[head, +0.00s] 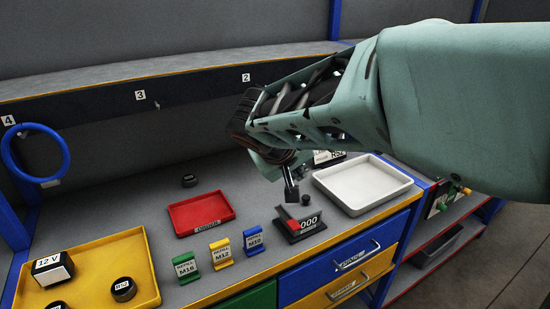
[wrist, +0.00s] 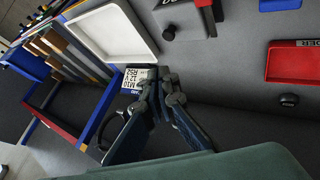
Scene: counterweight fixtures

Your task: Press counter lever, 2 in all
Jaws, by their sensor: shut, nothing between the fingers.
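The counter (head: 300,226) is a small dark wedge-shaped box with a red part and a display that seems to read 000. It stands on the grey bench top, left of the white tray. A round black knob (head: 306,199), which looks like its lever end, shows at its back right. In the wrist view the knob (wrist: 168,33) lies beyond my fingertips and the counter (wrist: 208,16) is cut by the top edge. My gripper (head: 291,194) is shut and empty, pointing down just behind and left of the knob. I cannot tell whether it touches.
A white tray (head: 352,192) is at right, with a labelled box (head: 327,157) behind it. A red tray (head: 178,217) and several label stands (head: 220,254) are left of the counter. A yellow tray (head: 143,248) holds dark parts. A black puck (head: 189,181) stands behind.

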